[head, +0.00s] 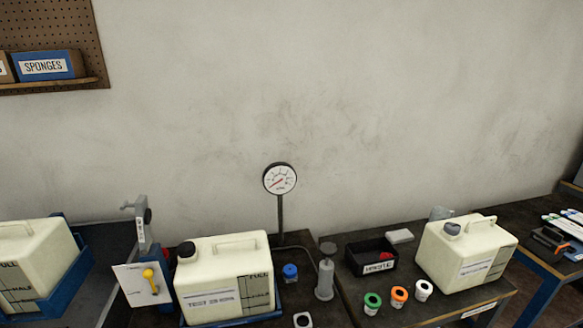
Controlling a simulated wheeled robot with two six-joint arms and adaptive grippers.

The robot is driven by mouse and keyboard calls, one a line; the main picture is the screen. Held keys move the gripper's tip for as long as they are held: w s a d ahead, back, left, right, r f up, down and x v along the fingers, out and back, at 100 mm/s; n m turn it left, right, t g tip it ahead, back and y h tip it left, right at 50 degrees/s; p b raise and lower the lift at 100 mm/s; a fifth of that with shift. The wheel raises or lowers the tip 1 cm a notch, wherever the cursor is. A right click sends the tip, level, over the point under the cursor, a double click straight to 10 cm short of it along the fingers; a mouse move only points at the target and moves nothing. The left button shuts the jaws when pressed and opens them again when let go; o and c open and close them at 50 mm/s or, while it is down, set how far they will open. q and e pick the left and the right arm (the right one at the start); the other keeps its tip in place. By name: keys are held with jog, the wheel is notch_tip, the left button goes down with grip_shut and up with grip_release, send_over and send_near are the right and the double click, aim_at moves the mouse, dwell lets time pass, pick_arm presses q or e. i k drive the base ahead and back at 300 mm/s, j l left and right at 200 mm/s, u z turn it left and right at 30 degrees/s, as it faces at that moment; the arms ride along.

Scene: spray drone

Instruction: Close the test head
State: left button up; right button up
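No part in view carries a label reading test head, so I cannot tell for certain which part it is. A grey upright fixture (141,222) with dark round ends stands behind a white panel (124,289) with a yellow lever (150,280). A round pressure gauge (280,178) stands on a thin post at the back of the bench. A grey cylinder (325,278) with a dark disc above it stands to the right. Neither of my grippers is in view.
A cream tank (214,257) with a black cap sits in a blue tray between panel and gauge. Another tank (37,262) is at left, a third (466,252) at right. A black waste bin (371,256) and green, orange and white caps (399,296) share the right bench.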

aim_at(143, 214)
jog(key=k+j, duration=0.1)
jog(key=j, duration=0.85)
jog(key=k+j, duration=0.15)
jog(key=j, duration=0.35)
jog(key=k+j, duration=0.1)
jog(key=j, duration=0.35)
jog(key=k+j, duration=0.1)
jog(key=j, duration=0.4)
